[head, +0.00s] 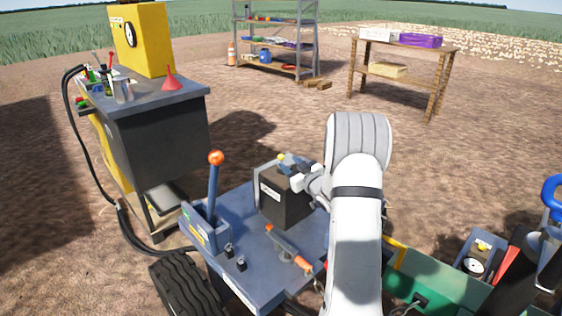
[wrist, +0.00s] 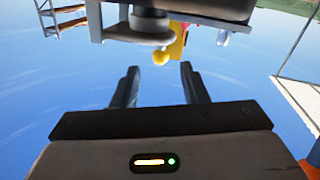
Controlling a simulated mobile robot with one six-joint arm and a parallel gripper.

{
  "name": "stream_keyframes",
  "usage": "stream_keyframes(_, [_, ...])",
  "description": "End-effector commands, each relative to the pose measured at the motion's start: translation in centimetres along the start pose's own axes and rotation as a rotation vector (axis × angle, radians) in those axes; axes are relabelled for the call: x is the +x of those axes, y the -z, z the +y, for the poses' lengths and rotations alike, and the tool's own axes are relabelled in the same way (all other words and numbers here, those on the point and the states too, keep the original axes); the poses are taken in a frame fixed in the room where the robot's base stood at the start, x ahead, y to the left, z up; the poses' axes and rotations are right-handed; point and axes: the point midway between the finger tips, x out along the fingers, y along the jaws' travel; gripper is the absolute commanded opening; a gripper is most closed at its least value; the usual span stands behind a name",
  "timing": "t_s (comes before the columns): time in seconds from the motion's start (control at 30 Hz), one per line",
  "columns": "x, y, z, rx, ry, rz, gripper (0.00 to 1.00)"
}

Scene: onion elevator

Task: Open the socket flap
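My gripper (head: 291,166) is at the top of a dark box (head: 284,208) on the blue deck in the head view. In the wrist view my gripper (wrist: 160,86) has its two fingers apart, with nothing between them. A small yellow knob (wrist: 160,57) shows just beyond the fingertips, below a grey round part (wrist: 149,25). A yellow knob (head: 281,157) also shows beside my gripper in the head view. I cannot tell for certain which part is the socket flap, or whether it is open; my gripper hides part of the box top.
A lever with an orange knob (head: 216,158) stands left of the box. An orange-ended handle (head: 290,248) lies on the blue deck (head: 254,262) in front. A grey-topped cart (head: 158,135) stands at left, a green container (head: 445,290) at right. Open soil lies behind.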

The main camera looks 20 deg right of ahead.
Motion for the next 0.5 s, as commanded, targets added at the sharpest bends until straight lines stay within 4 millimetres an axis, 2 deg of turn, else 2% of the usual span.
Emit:
stream_keyframes(0.3, [5.0, 0.0, -0.1, 0.000, 0.001, 0.000, 0.40])
stream_keyframes(0.5, [6.4, 0.1, -0.1, 0.000, 0.000, -0.001, 0.40])
